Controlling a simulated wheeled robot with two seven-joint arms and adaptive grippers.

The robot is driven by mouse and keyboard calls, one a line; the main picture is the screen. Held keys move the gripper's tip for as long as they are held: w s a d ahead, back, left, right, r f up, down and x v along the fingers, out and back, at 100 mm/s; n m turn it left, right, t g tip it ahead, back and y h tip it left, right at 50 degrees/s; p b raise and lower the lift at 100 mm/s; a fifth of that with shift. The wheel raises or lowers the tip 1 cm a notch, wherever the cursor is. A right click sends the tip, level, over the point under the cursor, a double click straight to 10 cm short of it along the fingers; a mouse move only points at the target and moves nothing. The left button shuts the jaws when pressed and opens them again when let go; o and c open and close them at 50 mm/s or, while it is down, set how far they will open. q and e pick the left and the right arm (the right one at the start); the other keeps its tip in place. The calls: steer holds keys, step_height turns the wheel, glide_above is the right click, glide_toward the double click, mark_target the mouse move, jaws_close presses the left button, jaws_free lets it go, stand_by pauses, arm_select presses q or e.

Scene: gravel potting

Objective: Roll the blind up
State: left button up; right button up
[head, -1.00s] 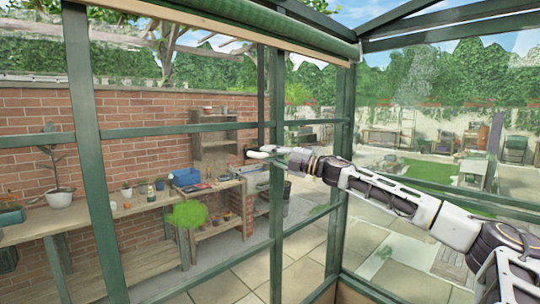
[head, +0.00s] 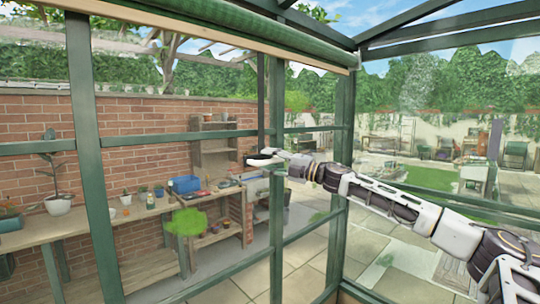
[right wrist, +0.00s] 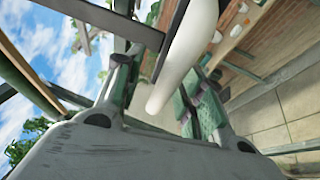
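The blind is a dark green roll (head: 225,24) along the top of the window wall, above a pale wooden strip. A dark strap (head: 261,100) hangs from it in front of the glass. My right gripper (head: 262,158) is at the strap's lower end, in front of the window. In the right wrist view the fingers stand apart, and a white rounded rod-like piece (right wrist: 182,55) reaches into the space between them. I see no clear contact between it and the fingers. My left gripper is not in view.
Green window posts (head: 277,215) and bars stand close around my right gripper. Beyond the glass are a wooden bench (head: 105,222) with pots, a brick wall (head: 30,110) and paving. A lawn lies to the right.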

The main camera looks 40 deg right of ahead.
steer(key=shift+r, duration=0.3)
